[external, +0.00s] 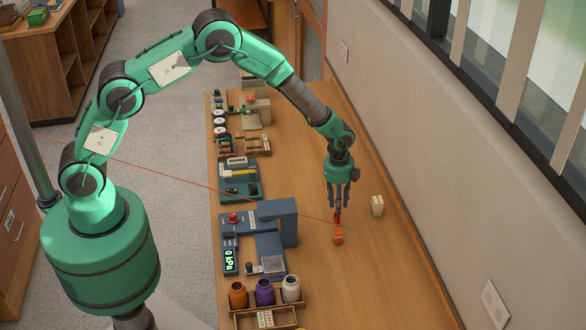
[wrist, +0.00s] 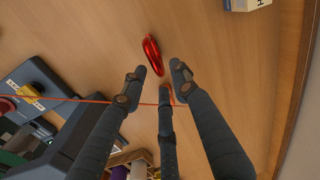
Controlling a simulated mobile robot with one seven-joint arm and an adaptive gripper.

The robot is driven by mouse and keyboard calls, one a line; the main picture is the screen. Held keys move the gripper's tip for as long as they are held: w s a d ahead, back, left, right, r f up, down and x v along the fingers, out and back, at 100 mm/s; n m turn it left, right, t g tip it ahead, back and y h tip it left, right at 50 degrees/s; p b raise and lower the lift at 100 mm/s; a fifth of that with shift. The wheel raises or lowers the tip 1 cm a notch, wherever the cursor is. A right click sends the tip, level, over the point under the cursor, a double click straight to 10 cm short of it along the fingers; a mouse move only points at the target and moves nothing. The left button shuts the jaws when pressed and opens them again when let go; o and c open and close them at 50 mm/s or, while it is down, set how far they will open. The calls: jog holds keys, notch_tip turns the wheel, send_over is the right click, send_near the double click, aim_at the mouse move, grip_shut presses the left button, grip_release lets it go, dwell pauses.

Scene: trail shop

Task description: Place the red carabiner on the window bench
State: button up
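The red carabiner (wrist: 152,56) lies on the wooden top of the long bench (external: 405,285) below the windows. In the external view the carabiner (external: 337,216) shows as a small red shape right below my fingertips. My gripper (external: 338,205) points down at the bench. In the wrist view my gripper (wrist: 156,82) has its fingers spread with nothing between the tips, and the carabiner shows just beyond them. I cannot tell the exact height gap. A small orange object (external: 338,238) sits on the bench nearer the camera; in the wrist view a finger partly covers it.
A small cream box (external: 377,206) stands right of my gripper.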

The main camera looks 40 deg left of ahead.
notch_tip(320, 180, up, 8)
jog(key=shift+s+a, duration=0.15)
jog(key=shift+a, duration=0.05)
jog(key=shift+f, duration=0.1)
dwell(0.3)
jog(key=s+a+r+n+t, duration=0.15)
jog(key=a+r+n, duration=0.25)
jog(key=a+r, duration=0.55)
jog(key=s+a+r+n, duration=0.2)
jog(key=a+r+n, duration=0.1)
jog(key=a+r, duration=0.7)
jog(key=s+a+r+n+t, duration=0.15)
jog(key=a+r+n, duration=0.25)
jog(key=a+r, duration=0.55)
jog(key=s+a+r+n+t, duration=0.1)
jog(key=s+a+r+n, duration=0.5)
jog(key=s+a+r, duration=0.4)
jog(key=s+a+n, duration=0.3)
jog(key=s+a, duration=0.1)
jog(key=s, duration=0.4)
jog(key=s+a+n+t, duration=0.1)
jog(key=s+a+n, duration=0.2)
jog(key=s+a, duration=0.2)
jog(key=s, duration=0.3)
jog(key=shift+s+f+n+y, duration=0.15)
jog(key=shift+f+n+y, duration=0.15)
jog(key=shift+f, duration=0.1)
